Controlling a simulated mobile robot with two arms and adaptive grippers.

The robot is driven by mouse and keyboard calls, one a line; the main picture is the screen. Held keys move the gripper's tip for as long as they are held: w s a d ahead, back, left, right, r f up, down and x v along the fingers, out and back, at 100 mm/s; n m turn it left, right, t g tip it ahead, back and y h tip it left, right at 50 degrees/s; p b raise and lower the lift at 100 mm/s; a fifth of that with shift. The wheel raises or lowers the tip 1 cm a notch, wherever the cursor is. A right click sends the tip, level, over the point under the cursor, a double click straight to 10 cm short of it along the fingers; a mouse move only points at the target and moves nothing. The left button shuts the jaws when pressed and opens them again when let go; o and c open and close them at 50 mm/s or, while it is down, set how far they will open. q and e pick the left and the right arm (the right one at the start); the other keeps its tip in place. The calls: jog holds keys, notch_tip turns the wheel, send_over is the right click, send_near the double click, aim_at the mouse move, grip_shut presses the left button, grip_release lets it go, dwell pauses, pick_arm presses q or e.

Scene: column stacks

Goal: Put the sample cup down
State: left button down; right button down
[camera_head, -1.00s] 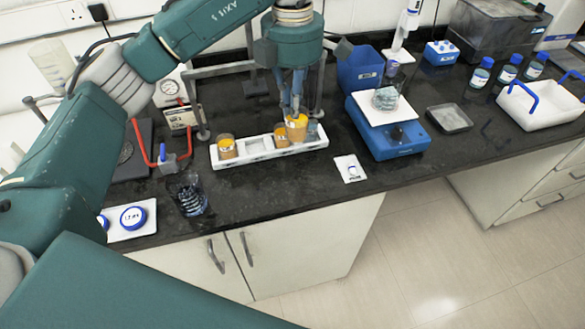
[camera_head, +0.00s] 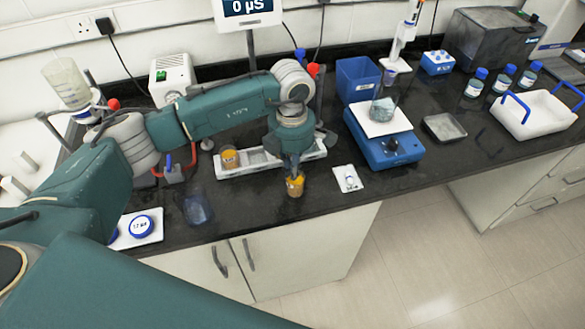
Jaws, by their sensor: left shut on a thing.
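My left gripper (camera_head: 294,174) points down in front of the white rack and is shut on an orange sample cup (camera_head: 295,187) with a pale label. The cup is upright near the front of the black bench (camera_head: 255,205). I cannot tell whether its base touches the bench. Another orange cup (camera_head: 229,158) sits in the left end of the white rack (camera_head: 222,172). My arm and gripper hide part of the rack's right half. My right gripper is not in view.
A small white card (camera_head: 347,179) lies right of the held cup. A glass beaker (camera_head: 197,208) stands to the left, near a white tray (camera_head: 140,237) with blue-lidded dishes. Dark bench is bare around the cup.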

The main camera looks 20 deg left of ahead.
pick_arm(q)
jog(key=c, duration=2.4)
grip_release()
jog(key=shift+f+b, duration=0.15)
jog(key=shift+b, duration=0.15)
jog(key=o, duration=0.4)
jog(key=shift+o, duration=0.3)
